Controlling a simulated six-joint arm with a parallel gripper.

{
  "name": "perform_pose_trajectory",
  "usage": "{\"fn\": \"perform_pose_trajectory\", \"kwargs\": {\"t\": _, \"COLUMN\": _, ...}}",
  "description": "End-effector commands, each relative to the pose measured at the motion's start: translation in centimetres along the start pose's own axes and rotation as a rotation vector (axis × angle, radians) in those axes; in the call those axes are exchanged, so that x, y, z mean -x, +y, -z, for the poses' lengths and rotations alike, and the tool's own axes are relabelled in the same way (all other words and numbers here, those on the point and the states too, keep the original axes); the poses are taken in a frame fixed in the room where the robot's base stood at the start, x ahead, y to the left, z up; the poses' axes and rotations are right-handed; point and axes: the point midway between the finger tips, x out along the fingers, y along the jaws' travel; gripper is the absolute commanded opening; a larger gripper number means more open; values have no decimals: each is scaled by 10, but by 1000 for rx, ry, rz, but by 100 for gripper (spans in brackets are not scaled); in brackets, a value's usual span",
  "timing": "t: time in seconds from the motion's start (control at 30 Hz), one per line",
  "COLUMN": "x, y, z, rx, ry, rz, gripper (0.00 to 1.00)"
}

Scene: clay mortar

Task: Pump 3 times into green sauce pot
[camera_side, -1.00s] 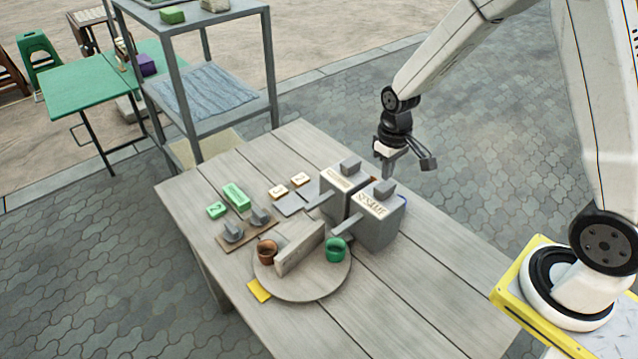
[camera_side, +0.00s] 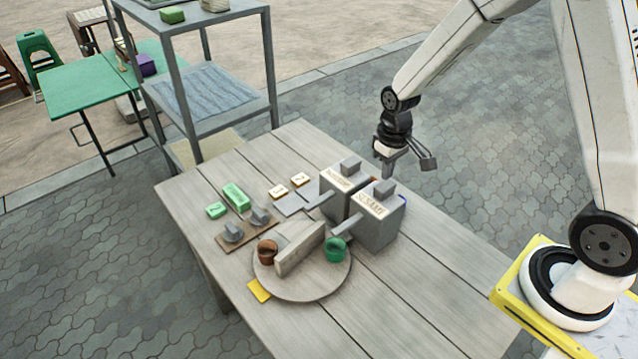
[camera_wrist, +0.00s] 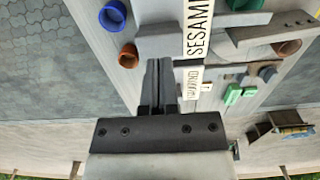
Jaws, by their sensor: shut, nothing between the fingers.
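A brown pot (camera_side: 267,252) stands left of the divider. Two grey dispensers with spouts and block-shaped tops stand behind: the nearer (camera_side: 375,225) is labelled SESAME, and the farther (camera_side: 336,186) has a label I cannot read clearly. My gripper (camera_side: 388,174) is shut and empty, hanging above and behind the dispensers, apart from their tops. Its fingers show together in the wrist view (camera_wrist: 158,68).
A board with two grey knobs (camera_side: 233,231) and green blocks (camera_side: 236,196) lie at the table's left. Small numbered tiles (camera_side: 278,191) lie left of the dispensers. A yellow tab (camera_side: 259,290) sits at the round board's edge. The table's right front is clear.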

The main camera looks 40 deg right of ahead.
Motion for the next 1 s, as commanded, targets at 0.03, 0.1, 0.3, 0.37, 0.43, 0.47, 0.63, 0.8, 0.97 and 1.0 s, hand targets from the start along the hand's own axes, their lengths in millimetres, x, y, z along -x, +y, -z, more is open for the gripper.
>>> {"fn": "perform_pose_trajectory", "kwargs": {"t": 0.03, "x": 0, "y": 0, "z": 0, "rx": 0, "ry": 0, "rz": 0, "gripper": 0}}
{"fn": "perform_pose_trajectory", "kwargs": {"t": 0.1, "x": 0, "y": 0, "z": 0, "rx": 0, "ry": 0, "rz": 0, "gripper": 0}}
{"fn": "perform_pose_trajectory", "kwargs": {"t": 0.3, "x": 0, "y": 0, "z": 0, "rx": 0, "ry": 0, "rz": 0, "gripper": 0}}
{"fn": "perform_pose_trajectory", "kwargs": {"t": 0.37, "x": 0, "y": 0, "z": 0, "rx": 0, "ry": 0, "rz": 0, "gripper": 0}}
{"fn": "perform_pose_trajectory", "kwargs": {"t": 0.43, "x": 0, "y": 0, "z": 0, "rx": 0, "ry": 0, "rz": 0, "gripper": 0}}
{"fn": "perform_pose_trajectory", "kwargs": {"t": 0.47, "x": 0, "y": 0, "z": 0, "rx": 0, "ry": 0, "rz": 0, "gripper": 0}}
{"fn": "perform_pose_trajectory", "kwargs": {"t": 0.63, "x": -3, "y": 0, "z": 0, "rx": 0, "ry": 0, "rz": 0, "gripper": 0}}
{"fn": "perform_pose_trajectory", "kwargs": {"t": 0.8, "x": -8, "y": 0, "z": 0, "rx": 0, "ry": -1, "rz": 0, "gripper": 0}}
{"fn": "perform_pose_trajectory", "kwargs": {"t": 0.97, "x": -12, "y": 0, "z": 0, "rx": 0, "ry": -1, "rz": 0, "gripper": 0}}
{"fn": "perform_pose_trajectory", "kwargs": {"t": 1.0, "x": -12, "y": 0, "z": 0, "rx": 0, "ry": -1, "rz": 0, "gripper": 0}}
